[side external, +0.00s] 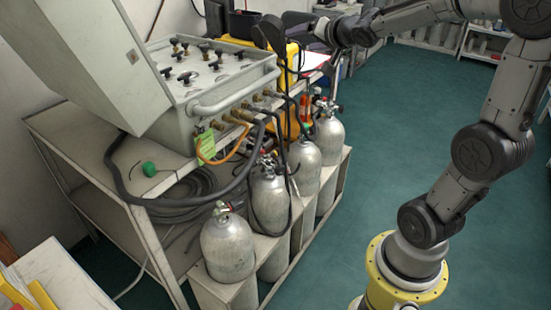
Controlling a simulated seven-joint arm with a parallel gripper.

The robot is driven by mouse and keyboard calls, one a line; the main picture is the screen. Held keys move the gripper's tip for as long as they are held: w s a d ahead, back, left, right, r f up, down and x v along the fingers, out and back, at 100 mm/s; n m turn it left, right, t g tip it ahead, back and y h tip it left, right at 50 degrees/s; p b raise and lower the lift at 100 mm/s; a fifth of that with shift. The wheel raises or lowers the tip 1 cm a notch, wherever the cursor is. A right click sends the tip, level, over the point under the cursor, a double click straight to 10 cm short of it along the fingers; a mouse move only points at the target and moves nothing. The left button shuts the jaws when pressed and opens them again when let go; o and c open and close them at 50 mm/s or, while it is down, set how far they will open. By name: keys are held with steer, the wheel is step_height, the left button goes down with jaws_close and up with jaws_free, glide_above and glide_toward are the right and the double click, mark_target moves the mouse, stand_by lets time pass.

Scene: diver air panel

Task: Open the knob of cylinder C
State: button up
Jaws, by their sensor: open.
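The grey air panel (232,82) stands on the bench with its lid raised. Several small black knobs (204,48) stand on its light top face. The labels are too small to read, so I cannot tell which knob belongs to cylinder C or how far any knob is turned. My gripper (262,38) is a dark shape over the panel's far right corner, to the right of the knobs and apart from them. It is open; its fingers are hard to make out against the dark background, and I see nothing held.
Several silver cylinders (228,245) stand in a rack along the bench front. Hoses (262,150) run from the panel's front fittings beside a front handle (235,92). The raised lid (85,60) blocks the left side. Yellow items (291,60) stand behind my gripper.

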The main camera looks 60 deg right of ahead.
mark_target(280, 161)
steer(key=w+d+f+m+t+y, duration=0.3)
steer(key=d+f+m+t+y, duration=0.15)
steer(key=d, duration=0.45)
step_height(280, 161, down, 46)
steer(key=m+y, duration=0.2)
steer(key=shift+t, duration=0.35)
steer(key=w, duration=0.8)
steer(key=w+d, duration=0.1)
steer(key=w, duration=0.3)
steer(key=shift+w, duration=0.3)
steer(key=shift+c, duration=0.2)
jaws_close()
